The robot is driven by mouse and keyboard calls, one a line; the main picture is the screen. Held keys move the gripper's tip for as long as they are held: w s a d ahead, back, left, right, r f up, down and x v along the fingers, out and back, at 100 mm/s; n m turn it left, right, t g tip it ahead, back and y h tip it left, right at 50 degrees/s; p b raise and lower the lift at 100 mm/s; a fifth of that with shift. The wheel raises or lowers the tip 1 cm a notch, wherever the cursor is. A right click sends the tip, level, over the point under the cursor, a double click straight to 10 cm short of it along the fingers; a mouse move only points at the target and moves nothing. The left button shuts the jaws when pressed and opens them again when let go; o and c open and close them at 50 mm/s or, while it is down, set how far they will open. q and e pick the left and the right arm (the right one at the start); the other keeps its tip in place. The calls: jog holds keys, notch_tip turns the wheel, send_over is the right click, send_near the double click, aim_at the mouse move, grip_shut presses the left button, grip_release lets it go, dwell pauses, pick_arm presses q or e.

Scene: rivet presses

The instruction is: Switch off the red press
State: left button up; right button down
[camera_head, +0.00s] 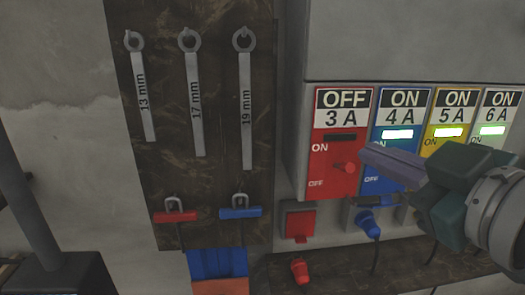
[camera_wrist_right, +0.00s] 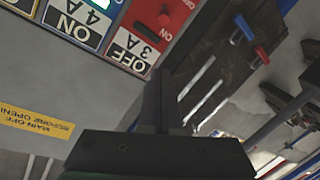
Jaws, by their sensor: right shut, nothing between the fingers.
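The red switch panel (camera_head: 328,165) carries a sign reading OFF 3 A (camera_head: 343,108). Its lamp window (camera_head: 340,137) is dark. Its red knob (camera_head: 346,168) sits between the ON and OFF marks. My right gripper (camera_head: 374,152) is shut and empty, its fingertips just right of the knob, in front of the edge between the red and blue panels. I cannot tell if it touches anything. In the right wrist view the knob (camera_wrist_right: 165,20) shows beyond the fingers. My left gripper is not in view.
The blue (camera_head: 381,186), yellow and green panels to the right read ON with lit lamps. A blue plug (camera_head: 367,221) is at the blue socket. Wrenches (camera_head: 196,105) and red and blue padlocks (camera_head: 240,212) hang on the dark board at left. A pale cabinet is above.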

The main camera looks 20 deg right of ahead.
aim_at(344, 153)
jog(key=w, duration=0.3)
jog(key=w+f+p, duration=0.1)
jog(key=w, duration=0.6)
jog(key=shift+d+f, duration=0.15)
jog(key=shift+d, duration=0.1)
jog(key=f, duration=0.1)
jog(key=s+d+f, duration=0.1)
jog(key=s+f+p, duration=0.1)
jog(key=shift+s+d+f, duration=0.1)
jog(key=shift+d+f, duration=0.05)
jog(key=shift+d, duration=0.25)
